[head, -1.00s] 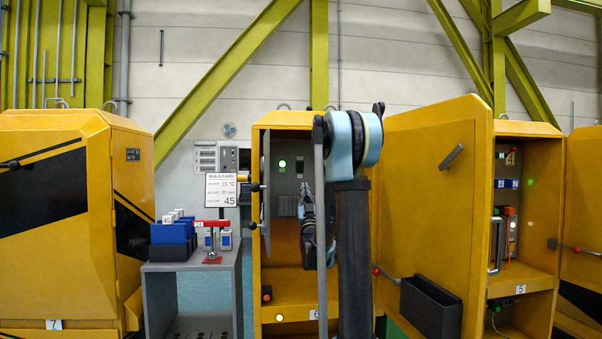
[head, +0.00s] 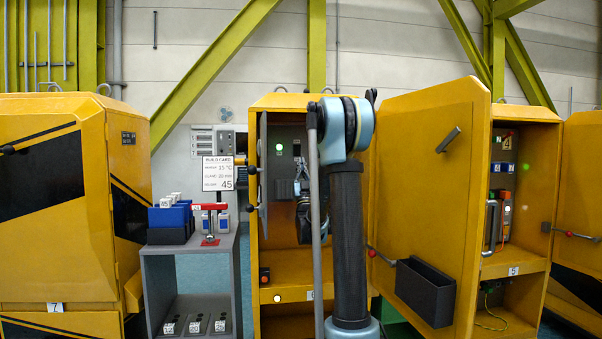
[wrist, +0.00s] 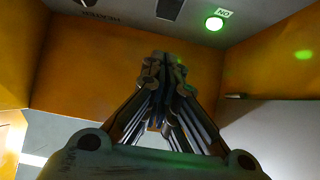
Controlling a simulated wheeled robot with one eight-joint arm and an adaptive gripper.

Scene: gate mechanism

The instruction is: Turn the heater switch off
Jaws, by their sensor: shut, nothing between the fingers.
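The heater switch appears as a dark plate (wrist: 170,9) at the top edge of the wrist view, cut off by the frame. A lit green lamp (wrist: 214,23) with an upside-down "ON" label is beside it. In the head view the lamp (head: 279,147) glows on the back panel of the open middle cabinet, with the small switch (head: 296,150) to its right. My gripper (wrist: 166,62) is shut and empty, inside the cabinet and apart from the switch. In the head view my gripper (head: 301,187) shows below the switch, partly hidden by my arm.
The middle cabinet's yellow side walls (head: 259,230) closely flank my arm. Its large open door (head: 425,190), with a black bin (head: 425,290), stands to the right. A grey trolley (head: 235,285) with blue boxes and a red-handled clamp stands to the left.

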